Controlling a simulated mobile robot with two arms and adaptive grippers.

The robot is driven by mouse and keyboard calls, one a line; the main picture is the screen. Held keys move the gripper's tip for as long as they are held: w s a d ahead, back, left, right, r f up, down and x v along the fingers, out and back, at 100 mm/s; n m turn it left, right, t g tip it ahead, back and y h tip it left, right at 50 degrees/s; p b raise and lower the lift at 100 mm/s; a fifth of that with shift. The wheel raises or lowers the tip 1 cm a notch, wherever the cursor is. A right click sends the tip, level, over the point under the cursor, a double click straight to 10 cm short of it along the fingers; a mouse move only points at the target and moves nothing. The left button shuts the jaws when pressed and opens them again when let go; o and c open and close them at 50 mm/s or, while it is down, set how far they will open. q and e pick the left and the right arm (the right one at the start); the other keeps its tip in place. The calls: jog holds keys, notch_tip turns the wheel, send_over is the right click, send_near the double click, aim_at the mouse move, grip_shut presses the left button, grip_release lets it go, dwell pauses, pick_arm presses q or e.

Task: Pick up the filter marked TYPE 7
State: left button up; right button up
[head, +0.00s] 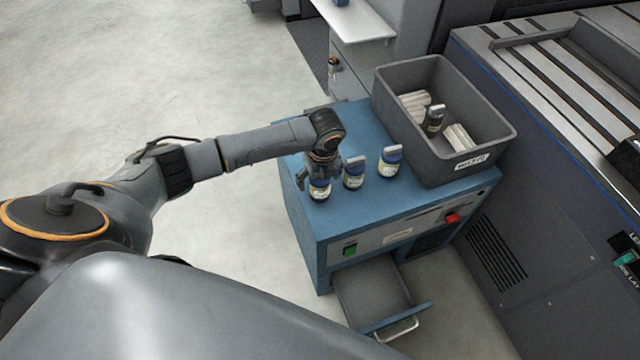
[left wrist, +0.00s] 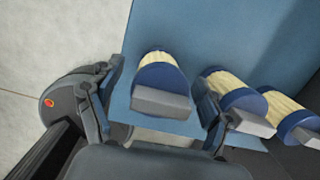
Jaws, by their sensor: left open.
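Three small filters with blue and cream bodies and grey tops stand in a row on the blue cabinet top: the left filter (head: 319,190), the middle filter (head: 354,173) and the right filter (head: 390,161). Their markings are too small to read, so I cannot tell which is TYPE 7. My left gripper (head: 322,170) is open, pointing down over the left filter. In the left wrist view the left filter (left wrist: 162,78) shows between the two fingers, with the middle filter (left wrist: 232,90) just beyond the right finger and the right filter (left wrist: 288,112) farther right. My right gripper is not in view.
A grey bin (head: 410,72) on the cabinet's back right holds pale rolls (head: 458,138) and a dark filter-like item (head: 434,119). The blue cabinet (head: 345,225) has an open drawer (head: 375,295) at its front. A large grey machine (head: 560,110) stands to the right.

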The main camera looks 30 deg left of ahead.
pick_arm(q)
jog(key=shift+f, duration=0.65)
jog(key=c, duration=1.3)
jog(key=shift+c, duration=0.2)
jog(key=shift+r, duration=0.15)
